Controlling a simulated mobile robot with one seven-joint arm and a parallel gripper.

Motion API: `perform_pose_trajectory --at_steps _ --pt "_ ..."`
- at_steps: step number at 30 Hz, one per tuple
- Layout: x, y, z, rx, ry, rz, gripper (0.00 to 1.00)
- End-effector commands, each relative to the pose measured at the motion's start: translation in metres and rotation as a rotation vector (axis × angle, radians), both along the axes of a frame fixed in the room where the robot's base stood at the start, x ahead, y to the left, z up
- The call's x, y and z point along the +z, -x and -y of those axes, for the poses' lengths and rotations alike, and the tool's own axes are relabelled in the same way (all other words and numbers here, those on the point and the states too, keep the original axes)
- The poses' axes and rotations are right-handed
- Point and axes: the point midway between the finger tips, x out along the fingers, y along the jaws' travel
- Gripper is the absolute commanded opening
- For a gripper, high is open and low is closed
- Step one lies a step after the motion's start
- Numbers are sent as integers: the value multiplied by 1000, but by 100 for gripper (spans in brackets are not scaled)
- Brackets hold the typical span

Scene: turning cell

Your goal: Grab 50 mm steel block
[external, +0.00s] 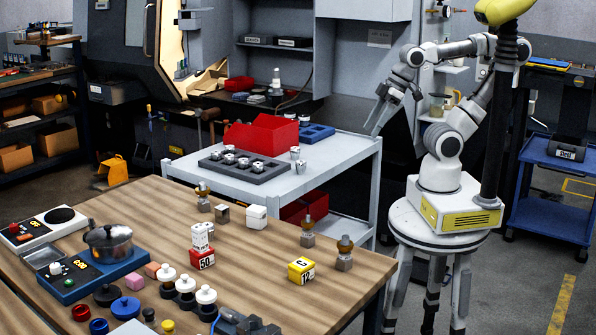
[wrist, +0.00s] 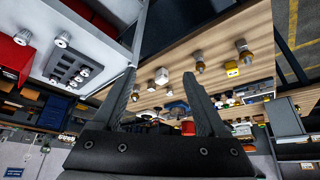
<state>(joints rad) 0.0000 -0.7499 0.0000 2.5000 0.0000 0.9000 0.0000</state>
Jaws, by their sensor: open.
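A red block marked 50 (external: 202,260) stands on the wooden table, with a white marked piece (external: 200,235) on it. A small grey metal-looking block (external: 222,214) sits behind it, beside a larger white block (external: 256,217). No size can be read on the grey block, so I cannot tell which is the 50 mm steel block. My gripper (external: 377,118) is raised beyond the table's far right side, apart from all blocks. In the wrist view my gripper (wrist: 159,74) is open and empty; the white block (wrist: 162,76) appears between its fingers, well beyond them.
Brass-topped pieces (external: 307,234) and a yellow marked block (external: 301,270) stand at the table's right. A grey trolley (external: 345,150) between table and machine carries a dark tray (external: 245,172) of parts and a red bin (external: 262,134). A pot (external: 108,243) and weights crowd the table's left and front.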

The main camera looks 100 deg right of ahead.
Motion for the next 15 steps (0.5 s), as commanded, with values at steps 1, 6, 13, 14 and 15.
perform_pose_trajectory --at_steps 1,6,13,14,15 --pt "0 0 0 0 0 0 75" --pt "0 0 0 -2 -2 -1 75" --pt "-12 -21 -11 -138 -157 -78 75" --pt "-15 -27 -13 -173 -196 -97 75" --pt "-19 -35 -16 -225 -251 -123 75"
